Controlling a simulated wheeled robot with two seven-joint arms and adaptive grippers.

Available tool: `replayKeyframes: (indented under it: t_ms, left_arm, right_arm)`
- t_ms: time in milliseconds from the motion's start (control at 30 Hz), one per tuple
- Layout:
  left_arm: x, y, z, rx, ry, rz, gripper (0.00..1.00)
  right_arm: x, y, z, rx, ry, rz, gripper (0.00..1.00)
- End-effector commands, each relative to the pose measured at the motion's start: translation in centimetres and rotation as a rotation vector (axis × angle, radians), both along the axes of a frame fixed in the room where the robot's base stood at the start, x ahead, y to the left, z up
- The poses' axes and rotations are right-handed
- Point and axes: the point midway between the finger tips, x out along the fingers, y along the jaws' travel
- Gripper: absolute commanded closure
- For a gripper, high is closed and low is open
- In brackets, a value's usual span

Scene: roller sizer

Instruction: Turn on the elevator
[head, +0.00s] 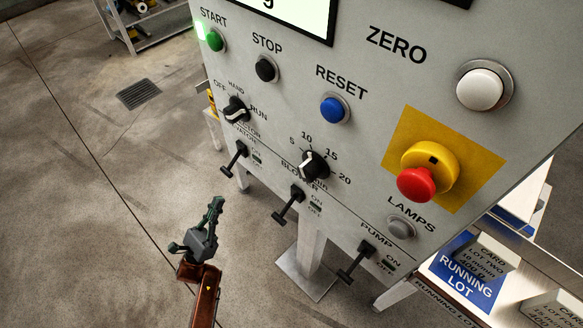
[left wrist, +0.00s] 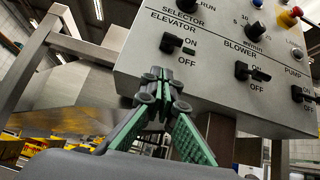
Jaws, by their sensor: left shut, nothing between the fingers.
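The elevator switch (head: 234,156) is a black lever at the lower left of the grey control panel (head: 345,60). Its lever slants downward in the head view, like the other two. In the left wrist view the elevator switch (left wrist: 174,43) has ON and OFF printed beside it. My left gripper (head: 216,202) is shut and empty, below the elevator switch and apart from it in the head view. My right gripper is not in view.
The blower switch (head: 288,205) and pump switch (head: 356,262) sit in the same row to the right. Above are a selector knob (head: 236,109), a lit green start button (head: 214,41) and a red emergency stop (head: 417,184).

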Motion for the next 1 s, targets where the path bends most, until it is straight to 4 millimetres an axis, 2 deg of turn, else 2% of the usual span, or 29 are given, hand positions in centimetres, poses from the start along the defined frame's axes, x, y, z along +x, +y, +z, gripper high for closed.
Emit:
replayKeyframes:
  t_ms: [133, 567, 1000]
  left_arm:
    - [-0.5, -0.3, 0.5, 0.036, -0.068, 0.027, 1.00]
    - [-0.2, -0.6, 1.2, 0.037, -0.070, 0.028, 1.00]
    - [3.5, -3.5, 6.5, 0.036, -0.069, 0.025, 1.00]
  right_arm:
    - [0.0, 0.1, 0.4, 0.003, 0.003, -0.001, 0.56]
    - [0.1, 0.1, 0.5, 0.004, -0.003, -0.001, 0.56]
    - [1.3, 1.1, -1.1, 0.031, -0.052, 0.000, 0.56]
